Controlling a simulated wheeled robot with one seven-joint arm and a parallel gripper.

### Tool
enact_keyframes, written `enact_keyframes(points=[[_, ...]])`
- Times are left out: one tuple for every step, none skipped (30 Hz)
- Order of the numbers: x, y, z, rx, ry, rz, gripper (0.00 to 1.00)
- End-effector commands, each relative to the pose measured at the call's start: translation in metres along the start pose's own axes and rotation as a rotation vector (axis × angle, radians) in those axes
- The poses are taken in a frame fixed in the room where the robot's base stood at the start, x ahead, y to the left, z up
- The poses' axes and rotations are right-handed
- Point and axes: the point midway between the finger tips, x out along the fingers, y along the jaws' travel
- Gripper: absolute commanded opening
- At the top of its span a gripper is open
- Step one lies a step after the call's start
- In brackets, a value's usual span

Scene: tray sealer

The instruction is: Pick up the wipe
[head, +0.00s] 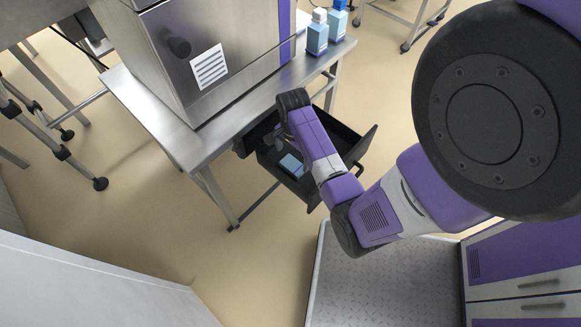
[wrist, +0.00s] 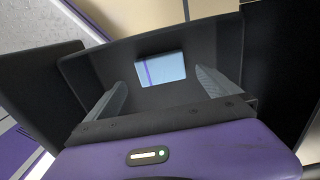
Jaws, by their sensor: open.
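The wipe is a small light blue folded cloth (head: 291,165) lying in a dark open drawer (head: 360,150) under the steel table. In the wrist view the wipe (wrist: 161,68) lies flat on the drawer floor, with a purple stripe near one end. My gripper (wrist: 159,82) is open and empty. Its two grey fingers show on either side, pointing toward the wipe, which appears between and beyond their tips. In the head view my arm reaches into the drawer and partly hides the gripper.
A steel table (head: 160,112) carries a boxy steel machine (head: 215,45). Two blue bottles (head: 317,36) (head: 337,20) stand at the table's right end. The drawer walls rise around the wipe. A purple-fronted cabinet (head: 525,258) stands at lower right.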

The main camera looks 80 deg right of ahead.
Motion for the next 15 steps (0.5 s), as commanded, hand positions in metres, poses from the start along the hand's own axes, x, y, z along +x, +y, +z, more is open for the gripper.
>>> enact_keyframes(points=[[0.006,0.0,0.0,0.0,-0.001,0.001,1.0],[0.009,0.0,0.0,0.0,-0.001,0.001,1.0],[0.013,0.0,-0.001,0.0,-0.001,0.001,1.0],[0.017,0.0,-0.001,0.0,-0.001,0.001,1.0],[0.021,0.0,-0.002,0.001,-0.001,0.001,1.0],[0.028,0.0,-0.002,0.001,-0.001,0.002,1.0],[0.033,-0.001,-0.003,0.001,-0.001,0.001,1.0],[0.037,-0.001,-0.003,0.001,-0.001,0.001,1.0],[0.042,-0.001,-0.003,0.0,-0.001,0.002,1.0],[0.046,-0.001,-0.003,0.0,0.0,0.001,1.0],[0.049,-0.001,-0.003,0.0,0.0,0.0,1.0],[0.052,-0.001,-0.003,0.0,-0.001,0.001,1.0],[0.054,-0.001,-0.003,0.0,0.0,0.001,1.0],[0.055,-0.001,-0.003,0.0,0.0,0.0,1.0],[0.056,-0.001,-0.003,0.0,0.0,-0.001,1.0]])
